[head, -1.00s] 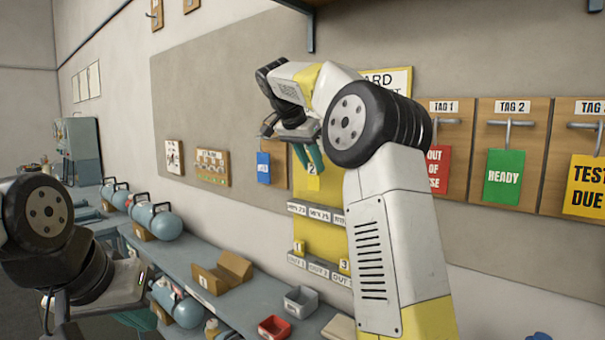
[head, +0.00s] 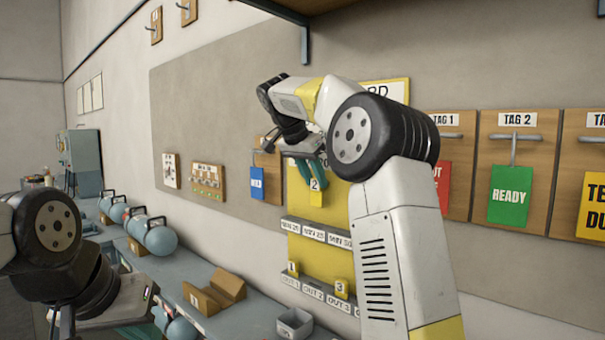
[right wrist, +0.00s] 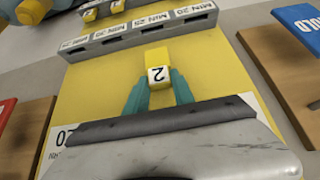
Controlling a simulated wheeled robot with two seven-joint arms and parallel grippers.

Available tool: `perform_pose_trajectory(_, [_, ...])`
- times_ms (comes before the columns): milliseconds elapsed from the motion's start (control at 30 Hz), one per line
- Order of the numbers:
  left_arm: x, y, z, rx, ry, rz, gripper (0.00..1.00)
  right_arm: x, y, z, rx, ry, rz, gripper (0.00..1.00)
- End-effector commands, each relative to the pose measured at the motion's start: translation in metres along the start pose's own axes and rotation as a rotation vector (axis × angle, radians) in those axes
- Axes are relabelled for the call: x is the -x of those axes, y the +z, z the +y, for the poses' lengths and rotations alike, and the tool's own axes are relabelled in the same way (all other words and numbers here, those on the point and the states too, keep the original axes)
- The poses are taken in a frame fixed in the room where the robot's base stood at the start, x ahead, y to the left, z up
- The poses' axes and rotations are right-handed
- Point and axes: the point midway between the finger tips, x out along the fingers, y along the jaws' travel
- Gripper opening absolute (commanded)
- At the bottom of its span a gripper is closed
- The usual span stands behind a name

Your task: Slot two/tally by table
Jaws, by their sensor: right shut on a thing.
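A yellow tally marked 2 (head: 316,192) is held between the teal fingers of my right gripper (head: 310,170). The right wrist view shows the same tally (right wrist: 158,76) upright between the fingertips (right wrist: 158,92), in front of the yellow board (right wrist: 105,100) and apart from its grey upper rail (right wrist: 140,32). The board (head: 310,256) has an upper rail (head: 316,232) with MIN labels and a lower rail (head: 316,294) labelled OUT 1 to OUT 3. Tally 1 (head: 293,268) and tally 3 (head: 341,287) stand at the lower rail. My left gripper (head: 140,331) is low at left, its fingertips mostly hidden.
A bench (head: 190,268) along the wall carries blue cylinders (head: 157,238), a wooden cradle (head: 218,290) and a grey bin (head: 294,323). Hooks with a blue tag (head: 257,184), a green READY tag (head: 510,188) and other tags flank the board. A shelf bracket (head: 304,42) is above.

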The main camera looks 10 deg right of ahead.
Motion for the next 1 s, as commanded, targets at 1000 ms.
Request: perform_pose_trajectory(1000, [0.0,0.0,0.0,0.0,0.0,0.0,0.0,-0.035,0.023,0.0,-0.001,-0.001,0.0,0.0])
